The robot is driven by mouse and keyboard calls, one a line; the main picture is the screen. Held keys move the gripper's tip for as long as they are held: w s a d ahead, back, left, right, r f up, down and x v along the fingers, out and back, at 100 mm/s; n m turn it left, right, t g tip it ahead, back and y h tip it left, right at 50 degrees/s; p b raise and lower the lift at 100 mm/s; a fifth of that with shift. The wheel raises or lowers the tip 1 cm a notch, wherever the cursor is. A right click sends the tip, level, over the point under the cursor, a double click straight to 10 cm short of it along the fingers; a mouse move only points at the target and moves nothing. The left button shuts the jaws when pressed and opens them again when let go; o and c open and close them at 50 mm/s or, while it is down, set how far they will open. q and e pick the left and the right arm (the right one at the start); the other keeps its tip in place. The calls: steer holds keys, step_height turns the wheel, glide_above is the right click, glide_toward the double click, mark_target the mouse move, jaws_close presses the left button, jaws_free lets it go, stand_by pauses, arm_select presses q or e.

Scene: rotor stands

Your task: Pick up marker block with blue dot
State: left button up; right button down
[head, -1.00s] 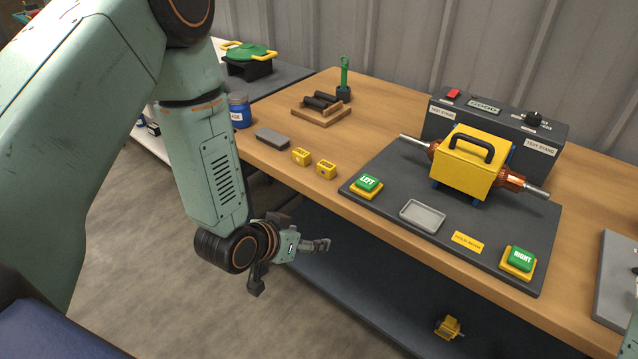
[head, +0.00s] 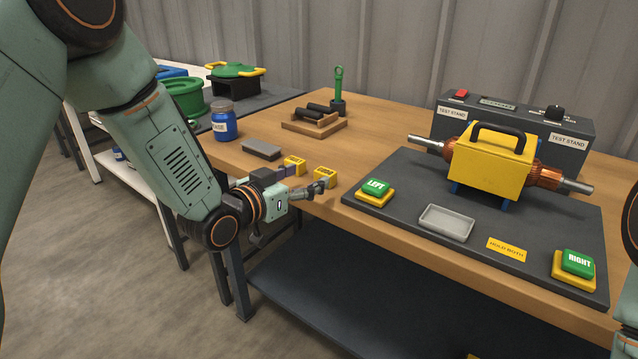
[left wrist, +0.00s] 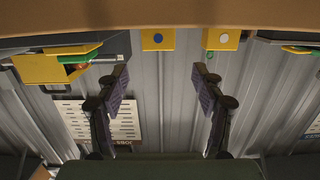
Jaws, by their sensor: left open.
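The marker block with the blue dot (left wrist: 158,38) is yellow and shows at the top of the left wrist view, close to the wooden table edge. A second yellow block (left wrist: 222,38) with a pale dot is beside it, a gap apart. In the head view two yellow blocks, a left one (head: 294,165) and a right one (head: 325,177), sit near the table's front edge; I cannot make out their dots there. My left gripper (head: 304,179) is open and empty just in front of them. Its fingers (left wrist: 160,76) are spread on either side of the blue-dot block's line, short of it. My right gripper is out of view.
A grey flat block (head: 262,150) lies left of the yellow blocks, with a blue jar (head: 223,122) beyond. To the right, a dark mat (head: 480,205) bears the green LEFT button (head: 375,188), a grey tray (head: 447,222) and the yellow-housed rotor (head: 490,160).

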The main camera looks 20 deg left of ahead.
mark_target(321, 174)
arm_select(q)
steer(key=b+x, duration=0.1)
steer(key=x, duration=0.2)
steer(key=f+b+x, duration=0.1)
steer(key=x, duration=0.3)
steer(key=shift+f, duration=0.15)
steer(key=shift+w+d, duration=0.2)
steer(key=shift+w, duration=0.05)
steer(key=shift+s+a, duration=0.1)
steer(key=shift+s, duration=0.05)
steer(key=shift+c, duration=0.4)
steer(key=c, duration=1.2)
